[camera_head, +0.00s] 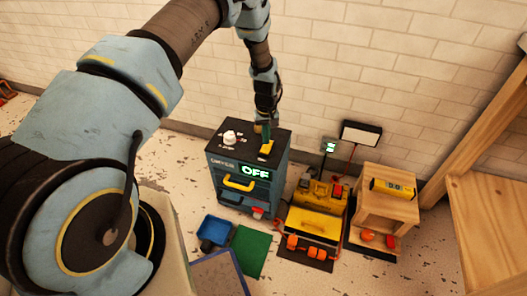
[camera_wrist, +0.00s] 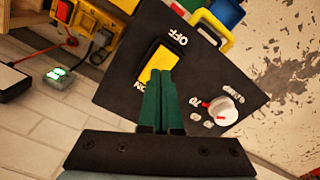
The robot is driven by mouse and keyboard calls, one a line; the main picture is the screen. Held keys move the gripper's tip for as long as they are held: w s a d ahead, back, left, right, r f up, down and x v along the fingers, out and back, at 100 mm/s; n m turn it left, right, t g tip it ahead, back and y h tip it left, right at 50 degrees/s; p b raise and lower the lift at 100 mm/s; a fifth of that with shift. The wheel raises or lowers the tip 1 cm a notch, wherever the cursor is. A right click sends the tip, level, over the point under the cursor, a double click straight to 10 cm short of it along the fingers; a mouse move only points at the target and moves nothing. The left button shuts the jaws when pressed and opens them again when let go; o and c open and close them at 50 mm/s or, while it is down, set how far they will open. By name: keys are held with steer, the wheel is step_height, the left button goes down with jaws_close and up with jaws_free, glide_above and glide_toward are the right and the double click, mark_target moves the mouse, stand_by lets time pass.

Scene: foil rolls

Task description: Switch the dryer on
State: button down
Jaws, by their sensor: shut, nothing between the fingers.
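The dryer (camera_head: 235,172) is a dark box near the wall with a yellow handle (camera_head: 240,184) and a lit display (camera_head: 254,172) reading OFF. On its top is a yellow rocker switch (camera_head: 267,148), also in the wrist view (camera_wrist: 158,61). The OFF label (camera_wrist: 178,35) is at the switch's far end in the wrist view; another label by the near end is partly hidden. My gripper (camera_wrist: 162,76) is shut and empty, its green fingertips over the near part of the switch. I cannot tell whether they touch it. In the head view my gripper (camera_head: 265,134) is above the dryer top.
A white dial (camera_head: 229,137) with a red mark is on the dryer top. A blue tray (camera_head: 214,230) and green mat (camera_head: 251,250) lie in front. A yellow machine (camera_head: 315,220) and a wooden stand (camera_head: 385,205) are to the right. The wall (camera_head: 330,70) is close behind.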

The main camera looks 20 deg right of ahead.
mark_target(266, 147)
steer(key=shift+f+b, duration=0.85)
steer(key=shift+f, duration=0.3)
steer(key=shift+r, duration=0.15)
steer(key=shift+r+p, duration=2.15)
steer(key=shift+r, duration=1.3)
